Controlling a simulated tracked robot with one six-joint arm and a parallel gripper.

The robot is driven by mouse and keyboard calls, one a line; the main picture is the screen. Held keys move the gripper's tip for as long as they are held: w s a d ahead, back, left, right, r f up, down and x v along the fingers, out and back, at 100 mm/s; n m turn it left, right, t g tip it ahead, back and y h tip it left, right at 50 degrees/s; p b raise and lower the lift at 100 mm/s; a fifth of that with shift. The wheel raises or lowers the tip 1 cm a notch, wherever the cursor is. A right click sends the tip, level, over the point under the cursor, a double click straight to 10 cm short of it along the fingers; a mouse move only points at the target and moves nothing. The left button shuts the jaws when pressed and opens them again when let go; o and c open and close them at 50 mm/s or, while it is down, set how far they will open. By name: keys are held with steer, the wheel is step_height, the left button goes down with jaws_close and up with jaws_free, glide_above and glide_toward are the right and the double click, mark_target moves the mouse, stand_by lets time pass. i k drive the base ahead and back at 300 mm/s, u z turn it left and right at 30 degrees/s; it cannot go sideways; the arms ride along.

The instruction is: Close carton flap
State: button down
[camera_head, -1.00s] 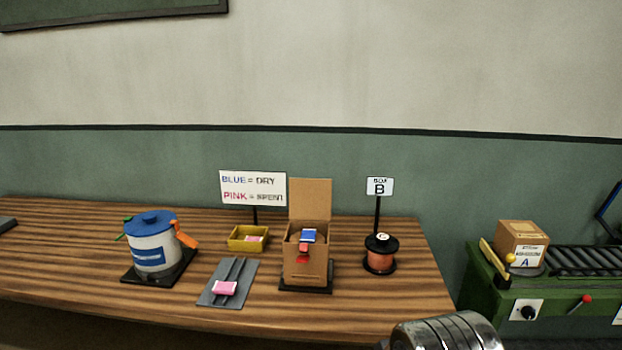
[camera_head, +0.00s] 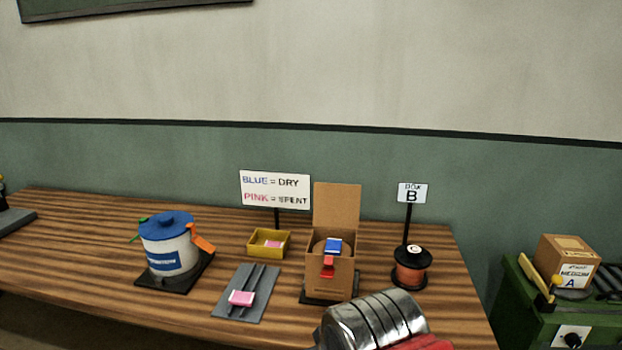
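The brown carton (camera_head: 330,280) stands on a dark base on the wooden table, right of centre. Its flap (camera_head: 336,205) stands upright at the back edge, so the carton is open. A blue packet (camera_head: 333,245) lies at the top of the opening, over a round brownish thing that is partly hidden. A red piece (camera_head: 327,267) shows at the carton's front. My gripper's fingers are not in view; only a ribbed metal part of my arm with some red shows at the bottom, in front of the carton's lower right.
A pink packet (camera_head: 242,298) lies on a grey rack (camera_head: 262,290). A yellow tray (camera_head: 255,252), a white tub with a blue lid (camera_head: 168,245) and a sign (camera_head: 275,190) are to the left. An orange spool (camera_head: 411,272) stands close right of the carton, by sign B (camera_head: 411,195).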

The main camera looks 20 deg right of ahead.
mark_target(336, 205)
steer(key=u, duration=0.3)
steer(key=i, duration=1)
steer(key=z, duration=0.2)
